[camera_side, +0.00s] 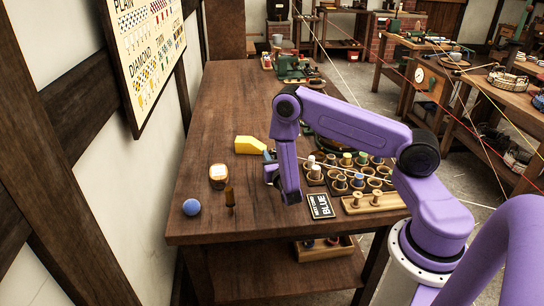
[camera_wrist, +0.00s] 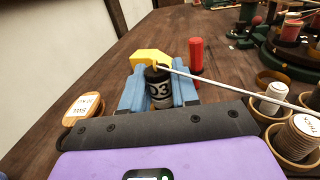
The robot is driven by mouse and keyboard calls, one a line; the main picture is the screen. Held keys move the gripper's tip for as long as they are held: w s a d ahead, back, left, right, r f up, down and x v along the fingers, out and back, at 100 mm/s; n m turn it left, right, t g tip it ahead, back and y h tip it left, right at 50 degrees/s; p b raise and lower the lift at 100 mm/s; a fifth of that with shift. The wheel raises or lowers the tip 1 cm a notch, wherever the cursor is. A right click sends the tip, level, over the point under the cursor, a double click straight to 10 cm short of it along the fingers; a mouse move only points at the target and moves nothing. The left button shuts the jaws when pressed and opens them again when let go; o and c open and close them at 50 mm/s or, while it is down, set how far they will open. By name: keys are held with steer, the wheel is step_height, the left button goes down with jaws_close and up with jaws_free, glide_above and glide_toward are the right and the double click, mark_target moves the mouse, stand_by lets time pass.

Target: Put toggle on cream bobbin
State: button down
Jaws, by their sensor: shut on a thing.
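My gripper (camera_wrist: 158,92) has blue fingers shut on a black cylinder (camera_wrist: 158,96) with pale markings like "03". A pale cord (camera_wrist: 230,88) runs from an orange-brown bit at its top to the right. I cannot tell for sure whether this cylinder is the toggle. In the side view my gripper (camera_side: 270,167) is above the table, left of the bobbin rack, and hides what it holds. Pale bobbins stand in round cups: a whitish one (camera_wrist: 272,97) and a cream-grey one (camera_wrist: 301,135) in the wrist view. A cream-topped one (camera_side: 346,159) shows in the side view.
A yellow block (camera_side: 249,145) lies beyond my fingers, and a red cylinder (camera_wrist: 196,60) stands beside them. A labelled wooden piece (camera_side: 218,176), a blue ball (camera_side: 192,207), a brown peg (camera_side: 230,197) and a "BLUE" card (camera_side: 321,206) are on the table. The far-left table is clear.

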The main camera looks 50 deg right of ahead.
steer(key=c, duration=0.8)
jaws_free()
steer(key=shift+f, duration=0.1)
steer(key=shift+c, duration=0.2)
